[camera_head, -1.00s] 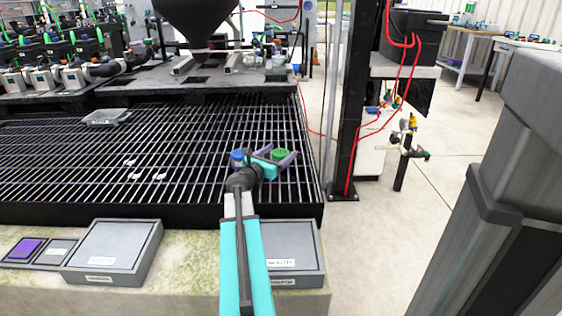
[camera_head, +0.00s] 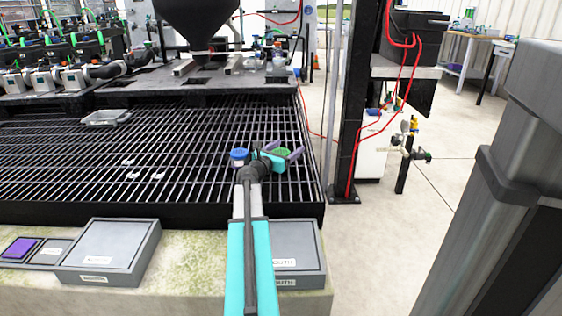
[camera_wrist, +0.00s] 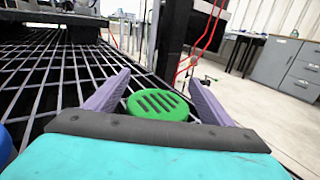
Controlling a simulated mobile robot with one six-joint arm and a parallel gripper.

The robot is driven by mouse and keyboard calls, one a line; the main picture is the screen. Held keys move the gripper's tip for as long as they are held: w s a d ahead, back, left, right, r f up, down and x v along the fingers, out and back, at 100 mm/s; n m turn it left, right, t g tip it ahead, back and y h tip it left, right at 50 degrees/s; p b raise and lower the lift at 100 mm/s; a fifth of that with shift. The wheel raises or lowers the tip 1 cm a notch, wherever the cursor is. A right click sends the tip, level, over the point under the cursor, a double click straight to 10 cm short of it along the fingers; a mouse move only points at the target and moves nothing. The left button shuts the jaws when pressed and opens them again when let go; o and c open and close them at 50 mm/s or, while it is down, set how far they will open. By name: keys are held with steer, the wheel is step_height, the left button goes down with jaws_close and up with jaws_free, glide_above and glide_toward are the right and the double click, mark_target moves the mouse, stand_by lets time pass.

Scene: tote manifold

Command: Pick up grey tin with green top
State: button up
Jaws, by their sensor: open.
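The tin's green slotted top (camera_wrist: 158,104) shows in the wrist view between my two open purple fingers, close in front of the palm. Its grey body is hidden below the top. In the head view the green top (camera_head: 283,152) is partly covered by my gripper (camera_head: 288,154). In the wrist view my gripper (camera_wrist: 158,92) is open, with one finger on each side of the top. I cannot tell whether either finger touches the tin. The tin stands on the black slatted grate (camera_head: 200,180), near its right end.
A tin with a blue top (camera_head: 239,155) stands just left of my gripper; its edge shows at the wrist view's left (camera_wrist: 4,145). A black post (camera_head: 352,100) rises right of the grate. Grey boxes (camera_head: 108,250) line the front ledge. A clear container (camera_head: 106,117) lies on the grate.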

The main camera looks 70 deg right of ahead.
steer(key=c, duration=1.2)
steer(key=shift+r, duration=0.1)
steer(key=shift+r+p, duration=2.75)
steer(key=shift+r, duration=2.15)
steer(key=shift+w, duration=0.1)
